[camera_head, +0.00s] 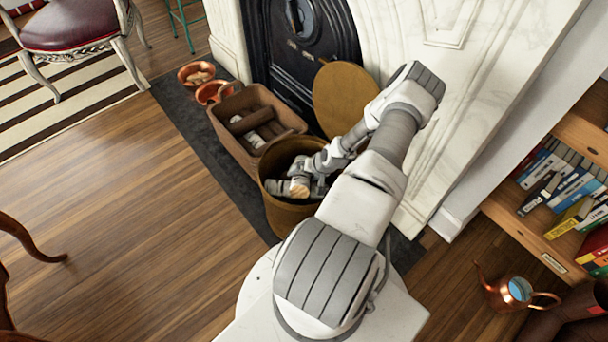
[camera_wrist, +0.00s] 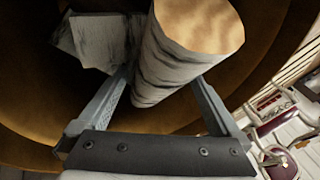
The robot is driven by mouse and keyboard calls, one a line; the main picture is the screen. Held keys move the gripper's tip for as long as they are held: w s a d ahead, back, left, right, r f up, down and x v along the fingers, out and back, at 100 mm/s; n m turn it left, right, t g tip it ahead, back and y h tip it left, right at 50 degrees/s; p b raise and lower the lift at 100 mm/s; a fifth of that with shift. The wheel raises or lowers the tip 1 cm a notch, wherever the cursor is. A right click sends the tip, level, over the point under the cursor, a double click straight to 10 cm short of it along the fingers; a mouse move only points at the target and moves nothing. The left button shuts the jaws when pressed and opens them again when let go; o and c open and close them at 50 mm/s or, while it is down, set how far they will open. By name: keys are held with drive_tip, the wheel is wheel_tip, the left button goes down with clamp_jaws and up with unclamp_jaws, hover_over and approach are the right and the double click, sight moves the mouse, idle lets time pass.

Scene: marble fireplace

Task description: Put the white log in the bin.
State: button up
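A brass bin (camera_head: 288,217) stands on the dark hearth; its brown inner wall (camera_wrist: 30,110) surrounds the wrist view. A white log with a tan cut end (camera_head: 300,187) is inside the bin, and it also shows in the wrist view (camera_wrist: 182,58). A second whitish piece (camera_wrist: 98,42) lies beside it in the bin. My gripper (camera_wrist: 162,80) reaches down into the bin. Its fingers are spread wide, one on each side of the log; the right fingertip looks close to or touching it. In the head view my arm partly hides the gripper and bin.
A brown box (camera_head: 232,142) with logs stands beside the bin, with copper pots (camera_head: 197,74) beyond it. A round brass disc (camera_head: 345,100) leans by the black fireplace door (camera_head: 290,40). A bookshelf (camera_head: 545,235) and copper watering can (camera_head: 515,292) are at right.

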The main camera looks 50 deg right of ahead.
drive_tip(key=shift+r, duration=0.35)
drive_tip(key=p+v, duration=0.4)
drive_tip(key=v, duration=0.7)
drive_tip(key=shift+s+r, duration=0.25)
